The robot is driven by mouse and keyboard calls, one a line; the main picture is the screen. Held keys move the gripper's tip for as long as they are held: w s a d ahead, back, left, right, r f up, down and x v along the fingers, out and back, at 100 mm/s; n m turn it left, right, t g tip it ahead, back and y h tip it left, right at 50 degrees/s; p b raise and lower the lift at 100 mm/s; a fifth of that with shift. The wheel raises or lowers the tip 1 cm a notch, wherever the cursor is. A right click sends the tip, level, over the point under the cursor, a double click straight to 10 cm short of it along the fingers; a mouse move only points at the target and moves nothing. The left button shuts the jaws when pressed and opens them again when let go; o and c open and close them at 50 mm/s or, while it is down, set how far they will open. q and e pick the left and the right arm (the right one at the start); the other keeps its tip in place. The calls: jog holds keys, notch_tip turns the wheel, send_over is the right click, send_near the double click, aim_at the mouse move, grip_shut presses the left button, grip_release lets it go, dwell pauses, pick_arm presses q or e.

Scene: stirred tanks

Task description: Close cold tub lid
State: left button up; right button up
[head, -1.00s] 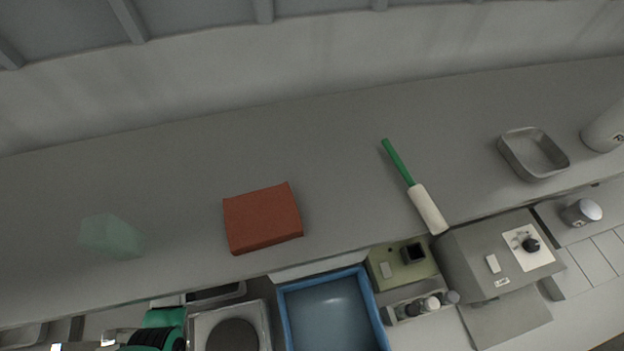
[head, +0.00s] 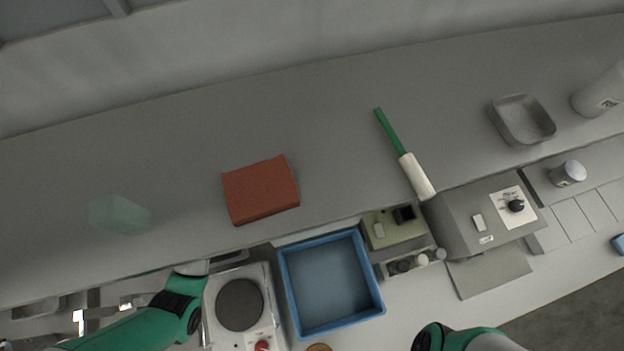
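A blue rectangular tub (head: 377,305) stands at the lower middle of the head view. I look down into its grey-blue inside and cannot make out a separate lid on it. I cannot tell whether this is the cold tub.
A hotplate (head: 266,320) with a dark round top stands left of the tub. A green-grey block (head: 384,238), a rack of small bottles (head: 403,266) and a grey control box (head: 462,229) stand right of it. A red-brown block (head: 260,191), a green-handled roller (head: 418,177) and a metal tray (head: 523,121) lie behind.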

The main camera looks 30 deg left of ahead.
pick_arm(q)
jog(key=shift+w+d, duration=0.1)
jog(key=shift+d, duration=0.05)
grip_shut()
dwell(1.4)
